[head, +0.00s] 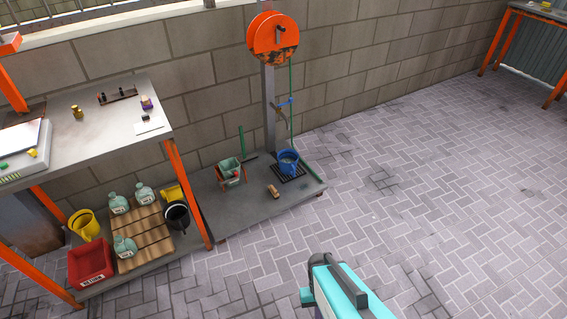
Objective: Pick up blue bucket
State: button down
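The blue bucket (288,162) stands upright on a dark grate on a low grey platform, below the orange hose reel. Its open top faces up, and something pale shows inside that I cannot make out. A teal and dark part of my arm shows at the bottom edge, well apart from the bucket. I see no gripper fingers in this view.
An orange reel (272,36) on a grey post with a green hose stands by the bucket. A pale green bucket (229,170) and a small brown block (273,191) share the platform. A workbench (88,134) stands left. The paving at right is clear.

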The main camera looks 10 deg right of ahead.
aim_at(288, 158)
jog(key=i, duration=0.85)
jog(key=z, duration=0.05)
